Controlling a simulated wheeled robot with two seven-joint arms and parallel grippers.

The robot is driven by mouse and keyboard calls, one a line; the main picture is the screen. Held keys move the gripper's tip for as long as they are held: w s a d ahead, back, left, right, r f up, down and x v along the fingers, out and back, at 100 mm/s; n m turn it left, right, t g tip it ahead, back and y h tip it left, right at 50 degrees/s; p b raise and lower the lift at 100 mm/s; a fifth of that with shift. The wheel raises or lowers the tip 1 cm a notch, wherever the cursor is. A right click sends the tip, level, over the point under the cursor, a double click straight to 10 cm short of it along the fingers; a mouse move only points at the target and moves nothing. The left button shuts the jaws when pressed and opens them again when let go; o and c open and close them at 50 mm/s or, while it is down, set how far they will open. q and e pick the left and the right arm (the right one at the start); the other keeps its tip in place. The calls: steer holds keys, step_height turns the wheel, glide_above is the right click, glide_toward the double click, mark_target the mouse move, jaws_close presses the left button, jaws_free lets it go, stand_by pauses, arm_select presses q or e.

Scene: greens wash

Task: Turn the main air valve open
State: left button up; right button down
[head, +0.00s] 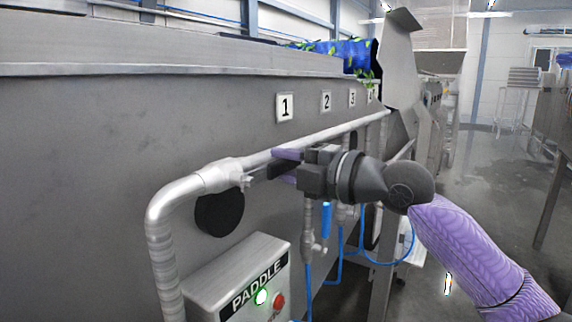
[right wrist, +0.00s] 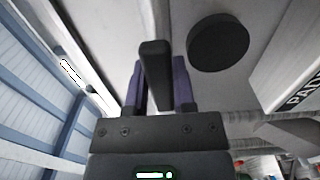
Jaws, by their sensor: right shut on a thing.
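A silver air pipe (head: 330,133) runs along the side of the grey steel tank, then bends down at the left. A fitting with a valve (head: 238,174) sits on the pipe near this bend. A dark valve handle (head: 262,172) reaches from the fitting toward my right gripper (head: 276,167). The right gripper's purple fingers are shut on the handle, one on each side. The right wrist view also shows the dark handle (right wrist: 155,72) between the two fingers. The gripper hides part of the handle and pipe. My left gripper is not in view.
A PADDLE control box (head: 238,282) with a green light and a red button is below. A black round disc (head: 220,212) is on the tank wall. Smaller valves with blue hoses (head: 325,222) hang below my right gripper. Open floor lies to the right.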

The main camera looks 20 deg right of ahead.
steer(key=shift+r, duration=0.1)
steer(key=shift+c, duration=2.2)
jaws_free()
steer(key=shift+s+d, duration=0.1)
steer(key=shift+s, duration=0.05)
steer(key=b+v, duration=0.5)
steer(key=v, duration=0.4)
steer(key=shift+s+d+b, duration=0.2)
steer(key=shift+b, duration=0.1)
